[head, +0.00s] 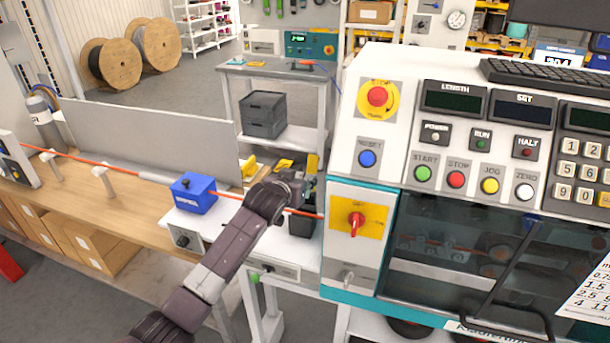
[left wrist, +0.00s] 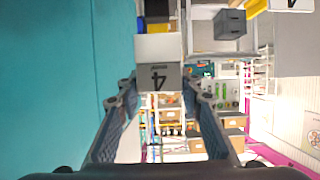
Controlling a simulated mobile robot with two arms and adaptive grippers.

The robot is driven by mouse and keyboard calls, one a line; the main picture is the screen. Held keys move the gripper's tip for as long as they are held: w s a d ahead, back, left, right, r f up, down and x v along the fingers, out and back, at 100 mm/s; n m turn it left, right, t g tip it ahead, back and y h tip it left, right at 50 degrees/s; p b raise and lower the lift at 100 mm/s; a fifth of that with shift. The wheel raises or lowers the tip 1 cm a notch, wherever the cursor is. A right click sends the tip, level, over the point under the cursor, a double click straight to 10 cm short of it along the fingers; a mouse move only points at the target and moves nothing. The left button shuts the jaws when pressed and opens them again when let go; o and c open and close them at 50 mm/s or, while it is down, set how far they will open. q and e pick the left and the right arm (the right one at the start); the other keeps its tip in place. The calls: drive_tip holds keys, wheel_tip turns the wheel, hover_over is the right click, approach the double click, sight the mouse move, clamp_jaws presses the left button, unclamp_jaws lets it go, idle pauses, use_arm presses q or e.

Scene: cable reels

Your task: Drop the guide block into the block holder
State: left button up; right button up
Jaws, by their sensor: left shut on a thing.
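My left gripper (head: 300,187) is beside the left side of the white control machine, over the small white bench. My right gripper is not in view.
The control machine (head: 340,150) stands close on the right. An orange cable (head: 120,165) runs from the left through a blue unit (head: 194,193) and past my gripper. Grey crates (head: 264,114) sit on a shelf behind. Wooden reels (head: 112,63) stand farther back on open floor.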

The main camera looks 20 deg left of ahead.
use_arm(q)
drive_tip(key=shift+s+f+b, duration=0.3)
drive_tip(key=f+b, duration=0.1)
drive_tip(key=f, duration=0.1)
drive_tip(key=w+f+b, duration=0.1)
drive_tip(key=f+b, duration=0.1)
drive_tip(key=shift+w+f, duration=0.1)
drive_tip(key=shift+w, duration=0.05)
drive_tip(key=shift+s+f+b, duration=0.3)
drive_tip(key=shift+f+b, duration=0.1)
drive_tip(key=shift+b, duration=0.4)
drive_tip(key=shift+w, duration=0.15)
drive_tip(key=shift+p, duration=0.35)
drive_tip(key=shift+f, duration=0.15)
